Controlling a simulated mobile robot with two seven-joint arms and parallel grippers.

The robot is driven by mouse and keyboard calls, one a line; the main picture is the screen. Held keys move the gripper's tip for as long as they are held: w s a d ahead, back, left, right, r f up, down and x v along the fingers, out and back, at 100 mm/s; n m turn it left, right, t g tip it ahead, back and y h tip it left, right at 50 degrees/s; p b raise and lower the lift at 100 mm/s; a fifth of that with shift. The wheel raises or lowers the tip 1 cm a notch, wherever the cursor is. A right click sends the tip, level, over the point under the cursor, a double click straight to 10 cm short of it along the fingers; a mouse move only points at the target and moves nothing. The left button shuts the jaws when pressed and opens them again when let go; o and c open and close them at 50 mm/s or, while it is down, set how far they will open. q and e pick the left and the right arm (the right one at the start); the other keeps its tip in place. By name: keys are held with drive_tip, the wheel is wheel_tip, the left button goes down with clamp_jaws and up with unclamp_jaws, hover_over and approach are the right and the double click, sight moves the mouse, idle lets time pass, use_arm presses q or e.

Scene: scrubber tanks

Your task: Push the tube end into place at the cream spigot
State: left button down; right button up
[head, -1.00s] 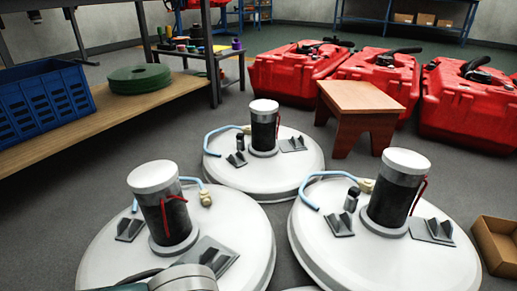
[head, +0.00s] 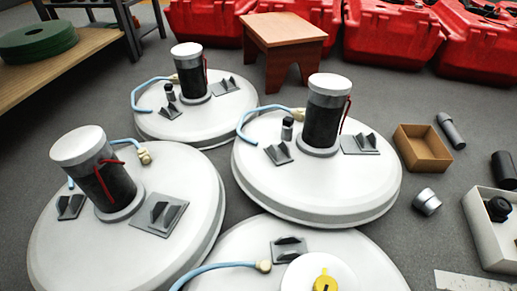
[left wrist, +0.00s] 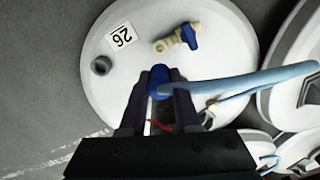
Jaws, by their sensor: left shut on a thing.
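In the left wrist view my left gripper (left wrist: 160,100) is shut on the blue tube end (left wrist: 158,78). The light blue tube (left wrist: 245,82) runs from it to the right. A cream spigot (left wrist: 171,42) with a blue part (left wrist: 190,37) sits on the white tank lid (left wrist: 112,75), beyond the fingertips and apart from the tube end in the picture. How high the tube end is above the lid is unclear. The head view shows neither gripper; it shows a cream spigot with a light blue tube on the near lid (head: 263,266).
More white tanks (head: 190,215) with dark cylinders stand close together. A cardboard box (head: 423,150) and loose grey parts (head: 426,201) lie on the floor at right.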

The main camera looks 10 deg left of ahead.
use_arm(q)
drive_tip(key=shift+a+r+p, duration=0.1)
drive_tip(key=shift+p, duration=0.2)
wheel_tip(320, 180, down, 9)
drive_tip(key=b, duration=0.8)
drive_tip(key=shift+f, duration=0.4)
drive_tip(key=shift+r, duration=0.1)
idle(0.8)
idle(0.4)
drive_tip(key=shift+f+b, duration=0.95)
drive_tip(key=shift+f, duration=0.4)
